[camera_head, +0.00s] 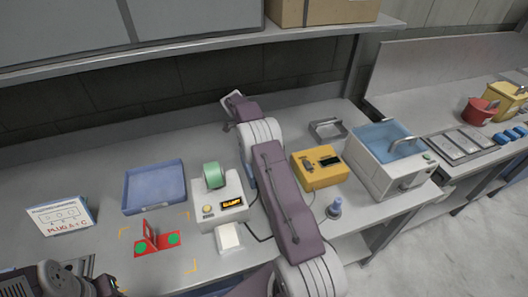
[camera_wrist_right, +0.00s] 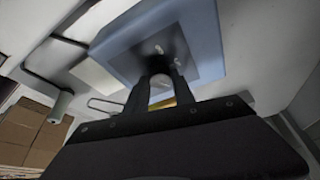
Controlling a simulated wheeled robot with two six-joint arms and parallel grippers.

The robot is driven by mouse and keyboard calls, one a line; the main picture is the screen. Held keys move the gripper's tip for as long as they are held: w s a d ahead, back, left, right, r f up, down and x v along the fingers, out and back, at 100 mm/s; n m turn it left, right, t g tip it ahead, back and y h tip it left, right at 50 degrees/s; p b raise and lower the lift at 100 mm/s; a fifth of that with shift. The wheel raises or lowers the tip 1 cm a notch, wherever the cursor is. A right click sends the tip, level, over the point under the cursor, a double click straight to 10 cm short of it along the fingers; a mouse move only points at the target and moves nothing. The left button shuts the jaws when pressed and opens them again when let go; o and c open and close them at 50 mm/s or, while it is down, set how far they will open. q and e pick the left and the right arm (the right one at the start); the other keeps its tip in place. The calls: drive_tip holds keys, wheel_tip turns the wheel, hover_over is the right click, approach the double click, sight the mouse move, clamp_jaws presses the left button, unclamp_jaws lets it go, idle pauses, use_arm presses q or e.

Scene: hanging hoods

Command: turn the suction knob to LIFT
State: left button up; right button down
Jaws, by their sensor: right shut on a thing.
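In the right wrist view, a blue box (camera_wrist_right: 205,25) with a dark square face fills the upper middle. My right gripper (camera_wrist_right: 162,72) reaches up to this face, its two dark fingers shut on a small pale knob (camera_wrist_right: 160,85). The fingers hide much of the knob, and no LIFT mark or pointer can be read. In the head view, my right arm runs up the middle of the bench to the back; the knob cannot be made out there. A dark part of my left arm shows at the lower left; its finger opening cannot be judged.
The bench (camera_head: 100,190) holds a blue tray (camera_head: 155,188), a white device with a green roll (camera_head: 212,175), a yellow box (camera_head: 320,168), a water bath (camera_head: 385,150) and a small blue-topped piece (camera_head: 335,208). A shelf (camera_head: 170,47) with a cardboard box (camera_head: 320,10) runs above the back.

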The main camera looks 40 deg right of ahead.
idle(0.3)
drive_tip(key=c, duration=1.1)
unclamp_jaws()
drive_tip(key=p+v, duration=0.1)
drive_tip(key=v, duration=0.8)
drive_tip(key=shift+p, duration=0.4)
